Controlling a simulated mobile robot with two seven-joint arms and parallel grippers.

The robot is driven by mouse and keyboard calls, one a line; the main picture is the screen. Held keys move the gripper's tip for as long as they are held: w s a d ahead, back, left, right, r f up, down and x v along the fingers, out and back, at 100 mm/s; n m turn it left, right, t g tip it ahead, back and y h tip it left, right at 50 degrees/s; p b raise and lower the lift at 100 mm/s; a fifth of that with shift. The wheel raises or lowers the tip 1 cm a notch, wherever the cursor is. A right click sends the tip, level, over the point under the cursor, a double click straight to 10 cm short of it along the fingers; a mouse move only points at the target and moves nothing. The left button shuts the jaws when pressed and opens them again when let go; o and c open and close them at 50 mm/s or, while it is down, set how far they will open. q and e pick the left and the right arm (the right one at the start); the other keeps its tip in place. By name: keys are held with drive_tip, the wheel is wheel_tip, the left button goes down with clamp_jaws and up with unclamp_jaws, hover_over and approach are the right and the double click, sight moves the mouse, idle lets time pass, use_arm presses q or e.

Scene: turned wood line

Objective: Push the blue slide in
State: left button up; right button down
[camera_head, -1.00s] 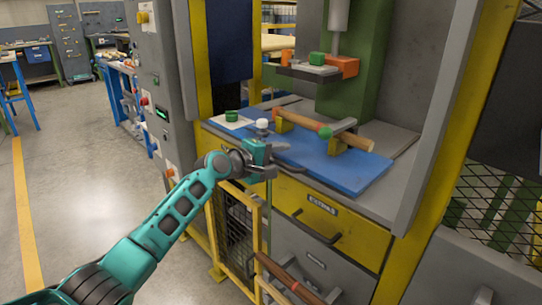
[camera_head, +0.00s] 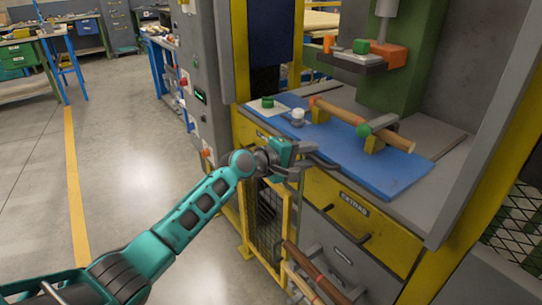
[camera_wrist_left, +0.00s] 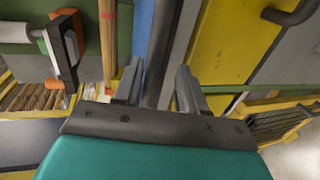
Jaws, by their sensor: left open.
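The blue slide (camera_head: 395,178) is a flat blue plate on the grey machine bed, its front edge near the yellow drawer front. A wooden rod (camera_head: 340,112) lies across it on yellow supports (camera_head: 374,145), with a green ball (camera_head: 363,130) at the rod. A white knob (camera_head: 298,117) stands at the slide's left part. My left gripper (camera_head: 325,160) is open just in front of the slide's front edge. In the left wrist view a dark bar runs between the spread fingers (camera_wrist_left: 160,85), with a blue strip beside it. I cannot tell whether the fingers touch anything.
An orange and grey press head (camera_head: 375,55) hangs over the bed. Below are a yellow drawer (camera_head: 350,215) with a handle and a yellow mesh guard (camera_head: 267,215). A grey control cabinet (camera_head: 198,75) stands left. The floor at left is clear.

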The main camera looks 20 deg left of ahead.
use_arm(q)
drive_tip(key=p+v, duration=0.5)
drive_tip(key=v, duration=0.6)
drive_tip(key=shift+s+f, duration=0.2)
use_arm(e)
drive_tip(key=shift+s+d+r, duration=0.1)
drive_tip(key=shift+s+r, duration=0.1)
drive_tip(key=shift+r, duration=0.5)
drive_tip(key=shift+s+d+r, duration=0.15)
drive_tip(key=shift+r, duration=0.6)
drive_tip(key=shift+s+d+r, duration=0.1)
drive_tip(key=shift+s+r, duration=0.1)
drive_tip(key=shift+r, duration=0.5)
use_arm(q)
drive_tip(key=shift+p, duration=0.35)
use_arm(e)
drive_tip(key=shift+r, duration=0.1)
use_arm(q)
drive_tip(key=shift+a, duration=0.15)
drive_tip(key=v, duration=1.2)
drive_tip(key=shift+s+a, duration=0.15)
drive_tip(key=shift+s, duration=0.2)
drive_tip(key=shift+c, duration=0.5)
